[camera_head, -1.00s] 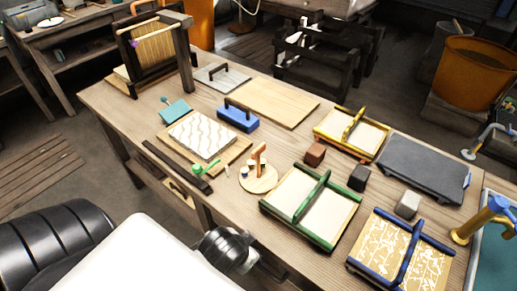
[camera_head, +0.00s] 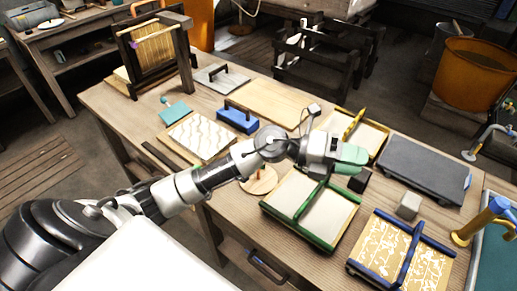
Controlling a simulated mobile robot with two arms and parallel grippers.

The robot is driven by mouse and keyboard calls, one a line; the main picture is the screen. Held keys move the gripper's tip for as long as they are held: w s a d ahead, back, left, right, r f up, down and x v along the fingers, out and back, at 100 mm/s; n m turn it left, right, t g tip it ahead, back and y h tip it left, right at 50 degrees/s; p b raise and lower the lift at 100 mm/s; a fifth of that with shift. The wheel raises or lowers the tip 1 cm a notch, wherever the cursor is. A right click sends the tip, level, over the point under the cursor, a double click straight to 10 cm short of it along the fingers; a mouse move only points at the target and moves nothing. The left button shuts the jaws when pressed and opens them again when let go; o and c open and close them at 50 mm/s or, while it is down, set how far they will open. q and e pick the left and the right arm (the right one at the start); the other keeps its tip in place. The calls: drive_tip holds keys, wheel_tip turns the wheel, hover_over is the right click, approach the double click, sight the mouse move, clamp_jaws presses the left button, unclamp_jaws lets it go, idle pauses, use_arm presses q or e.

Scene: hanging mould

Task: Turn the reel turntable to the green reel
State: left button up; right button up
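The small round wooden turntable (camera_head: 262,185) sits on the bench near its front edge. My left arm crosses above it and hides most of it, including its upright handle and any reels on it. I cannot make out a green reel. My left gripper (camera_head: 350,157) is beyond and to the right of the turntable, over the area by the green-framed mould. Its tip end looks green, and whether its fingers are apart or closed is not clear. My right gripper is not in view.
The green-framed mould (camera_head: 325,235) lies right of the turntable, with a blue-framed mould (camera_head: 412,250) farther right. A yellow-framed mould (camera_head: 372,135), dark slab (camera_head: 423,167), blue block (camera_head: 237,120) and wavy-patterned board (camera_head: 203,137) lie around. A bare board (camera_head: 278,103) lies behind.

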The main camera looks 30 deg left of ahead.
use_arm(q)
drive_tip(key=w+a+f+m+g+y, duration=0.1)
drive_tip(key=w+a+f+g+y, duration=0.15)
drive_tip(key=a+y, duration=0.85)
drive_tip(key=w+a+f+g+y, duration=0.25)
drive_tip(key=a+y, duration=0.35)
drive_tip(key=a, duration=0.8)
drive_tip(key=shift+g, duration=0.3)
drive_tip(key=f, duration=0.3)
drive_tip(key=f+p, duration=0.1)
drive_tip(key=f, duration=0.2)
drive_tip(key=s+f+p, duration=0.1)
drive_tip(key=f, duration=0.2)
drive_tip(key=shift+f, duration=0.4)
drive_tip(key=shift+c, duration=0.4)
clamp_jaws()
